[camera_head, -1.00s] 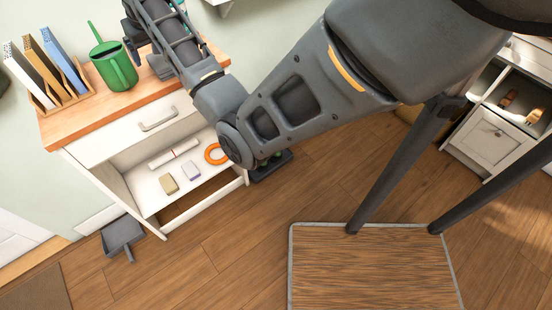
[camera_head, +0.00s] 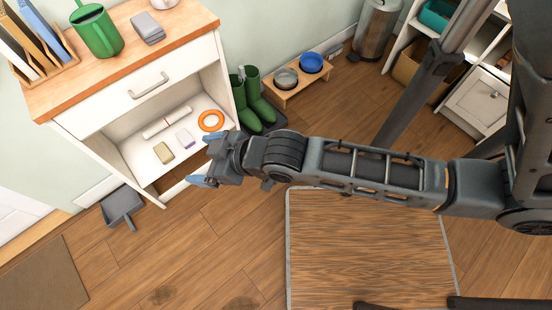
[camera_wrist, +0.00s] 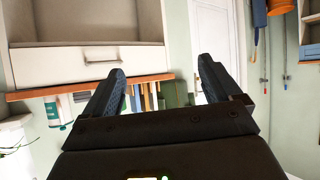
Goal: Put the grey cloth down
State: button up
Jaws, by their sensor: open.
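The grey cloth (camera_head: 148,27) lies folded on the wooden top of the white cabinet (camera_head: 175,45), right of the green watering can (camera_head: 97,31). My gripper (camera_head: 204,163) is open and empty, in front of the cabinet's open lower compartment and well below the cloth. In the wrist view my gripper's fingers (camera_wrist: 158,88) are spread with nothing between them. I cannot make out the cloth in the wrist view.
The open compartment holds an orange ring (camera_head: 211,121), a sponge-like block (camera_head: 164,152) and other small items. Green boots (camera_head: 256,98) and a stand with bowls (camera_head: 299,83) stand right of the cabinet. A dustpan (camera_head: 122,206) lies on the floor. Floor in front is mostly clear.

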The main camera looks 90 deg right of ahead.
jog(key=s+a+r+n+t+y, duration=0.1)
jog(key=s+a+r+t, duration=0.1)
jog(key=s+a+r, duration=0.2)
jog(key=s+a+r+n+t+y, duration=0.1)
jog(key=s+a+r, duration=0.3)
jog(key=s+r, duration=0.7)
jog(key=shift+a+n+t+y, duration=0.3)
jog(key=shift+t+y, duration=0.1)
jog(key=shift+y, duration=0.3)
jog(key=shift+w, duration=0.1)
